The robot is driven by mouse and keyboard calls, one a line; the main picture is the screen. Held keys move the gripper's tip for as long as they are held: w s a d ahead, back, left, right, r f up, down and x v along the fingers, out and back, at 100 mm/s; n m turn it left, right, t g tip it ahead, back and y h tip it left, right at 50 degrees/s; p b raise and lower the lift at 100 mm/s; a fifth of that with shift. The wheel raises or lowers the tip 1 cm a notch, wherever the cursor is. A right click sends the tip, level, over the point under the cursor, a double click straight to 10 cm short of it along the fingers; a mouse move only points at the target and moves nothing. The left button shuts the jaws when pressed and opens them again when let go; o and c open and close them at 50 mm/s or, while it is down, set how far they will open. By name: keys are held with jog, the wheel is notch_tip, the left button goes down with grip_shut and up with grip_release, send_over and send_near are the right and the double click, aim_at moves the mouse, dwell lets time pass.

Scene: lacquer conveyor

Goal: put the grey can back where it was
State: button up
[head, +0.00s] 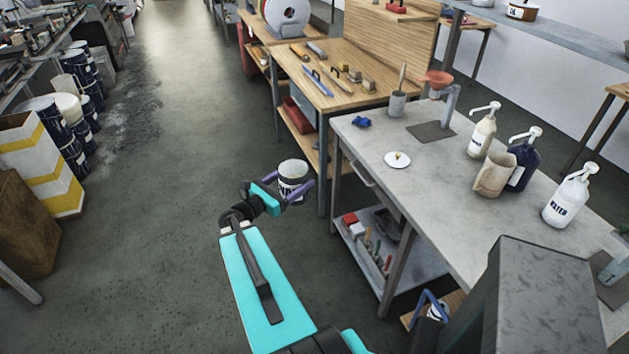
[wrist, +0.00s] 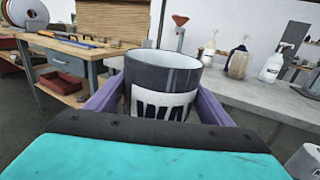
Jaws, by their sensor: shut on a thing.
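A dark grey can (head: 292,177) with a white label and an open top is held upright in my gripper (head: 285,190). In the wrist view the can (wrist: 163,77) sits between the two purple fingers of my gripper (wrist: 158,108), which press on its sides. Its label shows dark letters, partly hidden by the gripper's edge. In the head view the can is in the air over the aisle floor, left of the grey-topped table (head: 449,166) and apart from it.
The grey table carries a white plate (head: 397,160), a beige jug (head: 494,174), several pump bottles, a grey cup (head: 397,104) and a blue crumpled cloth (head: 362,122). A wooden workbench (head: 352,92) with tools stands behind. Its front left area is bare. Drums (head: 74,155) line the left.

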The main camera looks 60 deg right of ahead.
jog(key=w+a+n+t+b, duration=0.5)
jog(key=w+a+t, duration=0.4)
jog(key=w+a, duration=1.5)
jog(key=w+a+n+t+y+b, duration=0.1)
jog(key=w+a+n+t, duration=0.2)
jog(key=a, duration=1.3)
jog(key=w+a+n+t+y+b, duration=0.1)
jog(key=w+a+n+t+y, duration=0.1)
jog(key=a, duration=1.4)
jog(key=w+n+t, duration=0.1)
jog(key=w+t, duration=0.1)
jog(key=t, duration=0.1)
jog(key=shift+w, duration=0.3)
jog(key=shift+d+f, duration=0.1)
jog(key=shift+d, duration=0.05)
